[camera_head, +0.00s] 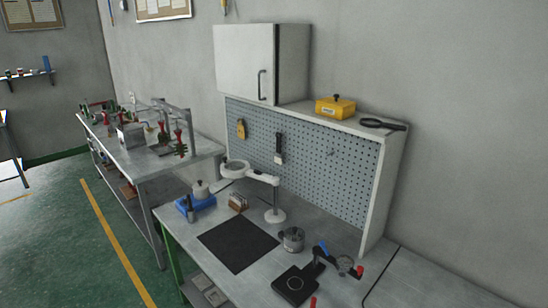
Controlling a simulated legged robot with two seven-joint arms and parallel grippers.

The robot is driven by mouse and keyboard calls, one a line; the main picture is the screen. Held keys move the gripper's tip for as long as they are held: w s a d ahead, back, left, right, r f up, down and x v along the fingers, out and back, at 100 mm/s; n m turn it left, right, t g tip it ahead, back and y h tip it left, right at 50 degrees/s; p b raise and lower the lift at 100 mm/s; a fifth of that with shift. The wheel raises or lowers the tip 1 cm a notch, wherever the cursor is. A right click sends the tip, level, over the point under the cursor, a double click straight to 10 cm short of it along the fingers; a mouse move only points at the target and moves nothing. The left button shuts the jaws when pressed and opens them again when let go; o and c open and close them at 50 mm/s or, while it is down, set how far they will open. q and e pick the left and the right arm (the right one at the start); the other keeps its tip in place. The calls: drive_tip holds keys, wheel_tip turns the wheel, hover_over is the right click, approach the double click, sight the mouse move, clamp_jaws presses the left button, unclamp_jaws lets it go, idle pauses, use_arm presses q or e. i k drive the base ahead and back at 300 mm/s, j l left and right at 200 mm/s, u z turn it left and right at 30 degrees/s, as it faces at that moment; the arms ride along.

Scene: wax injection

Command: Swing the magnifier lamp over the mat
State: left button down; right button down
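The white magnifier lamp (262,178) stands on a round white base (275,216) on the workbench. Its ring head (234,169) reaches out to the left on a short arm. Neither of my grippers is in view.
A blue tray (186,213) with a pot and a small wooden rack (238,203) sit behind the mat. A metal cup (291,239) and a black clamp device (296,284) stand to its right. A pegboard (310,163) and wall cabinet (244,65) rise behind.

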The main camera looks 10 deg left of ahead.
sight(247, 170)
drive_tip(key=i+j+z, duration=0.1)
drive_tip(key=z, duration=0.25)
drive_tip(key=j+z, duration=0.4)
drive_tip(key=z, duration=0.25)
drive_tip(key=i+j, duration=0.05)
